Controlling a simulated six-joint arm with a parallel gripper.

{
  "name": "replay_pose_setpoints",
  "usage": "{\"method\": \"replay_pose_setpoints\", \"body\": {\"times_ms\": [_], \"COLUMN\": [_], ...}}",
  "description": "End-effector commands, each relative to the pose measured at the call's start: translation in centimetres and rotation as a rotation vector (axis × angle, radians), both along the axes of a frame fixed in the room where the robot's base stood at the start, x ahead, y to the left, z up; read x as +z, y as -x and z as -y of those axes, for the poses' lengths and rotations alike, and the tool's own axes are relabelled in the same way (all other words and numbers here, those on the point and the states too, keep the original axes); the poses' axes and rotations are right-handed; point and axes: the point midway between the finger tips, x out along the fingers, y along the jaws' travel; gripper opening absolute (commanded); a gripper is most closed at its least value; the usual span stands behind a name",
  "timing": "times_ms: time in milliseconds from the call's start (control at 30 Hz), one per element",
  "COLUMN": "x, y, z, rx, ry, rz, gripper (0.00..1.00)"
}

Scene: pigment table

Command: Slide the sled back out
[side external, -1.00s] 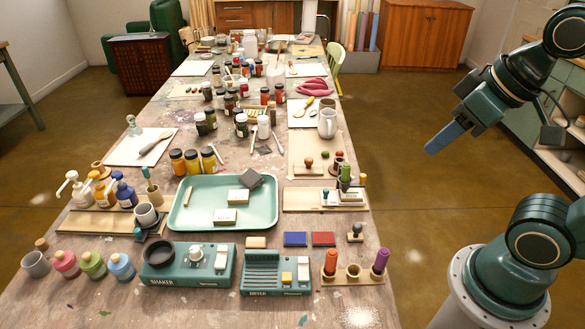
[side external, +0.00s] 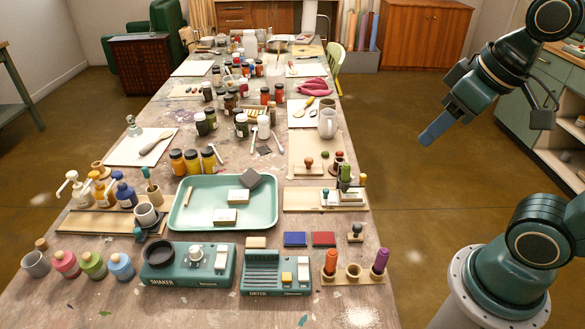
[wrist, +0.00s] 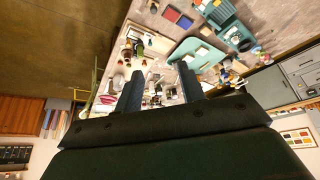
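My gripper (side external: 428,138) hangs in the air to the right of the table, over the brown floor and away from everything on the table. In the wrist view its two dark fingers (wrist: 160,76) stand apart with nothing held between them. A dark teal piece (side external: 150,229) under a pale cup (side external: 146,214) sits at the right end of a wooden board (side external: 95,223) with pump bottles. It may be the sled, but I cannot tell for sure. How far it sits in or out is too small to read.
The shaker (side external: 187,266) and dryer (side external: 276,273) stand at the table's front. A green tray (side external: 262,216) lies behind them. A wooden rack (side external: 338,279) holds orange and purple sticks. A stamp board (side external: 300,205) is near the right edge. Air right of the table is free.

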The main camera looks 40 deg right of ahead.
Motion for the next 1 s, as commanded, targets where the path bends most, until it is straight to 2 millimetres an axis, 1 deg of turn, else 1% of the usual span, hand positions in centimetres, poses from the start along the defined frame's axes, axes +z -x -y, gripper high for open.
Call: {"method": "replay_pose_setpoints", "body": {"times_ms": [300,533,767,1000], "x": [1.5,1.7,1.1,-0.6], "y": [-5.0,-9.1,-13.3,-17.7], "z": [1.0,1.8,2.6,3.4], "rx": [-0.005,-0.007,-0.009,-0.009], "ry": [0.024,0.038,0.046,0.049], "rz": [-0.120,-0.213,-0.307,-0.404], "gripper": [0.39,0.39,0.39,0.39]}}
